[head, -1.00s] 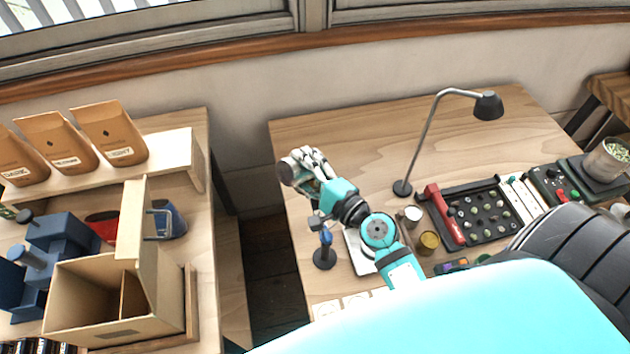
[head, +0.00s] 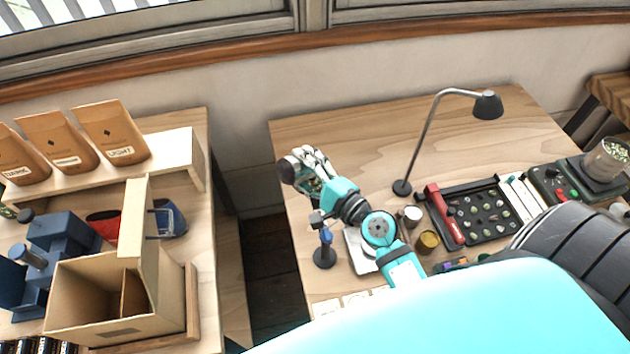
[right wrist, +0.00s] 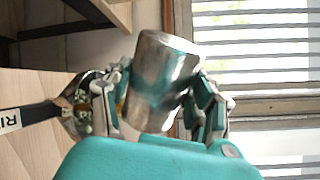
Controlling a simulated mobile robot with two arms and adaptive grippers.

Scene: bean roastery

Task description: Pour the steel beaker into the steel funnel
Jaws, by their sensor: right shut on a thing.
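My right gripper (head: 310,166) is shut on the steel beaker (right wrist: 160,80), over the left part of the right-hand table. In the right wrist view the beaker is a shiny cylinder, tilted, between the fingers. In the head view only the beaker's dark end (head: 287,170) shows, left of the fingers. In the right wrist view a shiny, dark-rimmed piece (right wrist: 82,104), probably the steel funnel, is partly hidden left of the gripper. I cannot tell whether the beaker touches it or whether anything is flowing. My left gripper is not in view.
A small stand (head: 325,256) is just below my right gripper. A lamp (head: 403,187), small cups (head: 428,240) and a black bean tray (head: 486,217) lie to the right. A cardboard box (head: 70,300) is on the left table. The table's back is clear.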

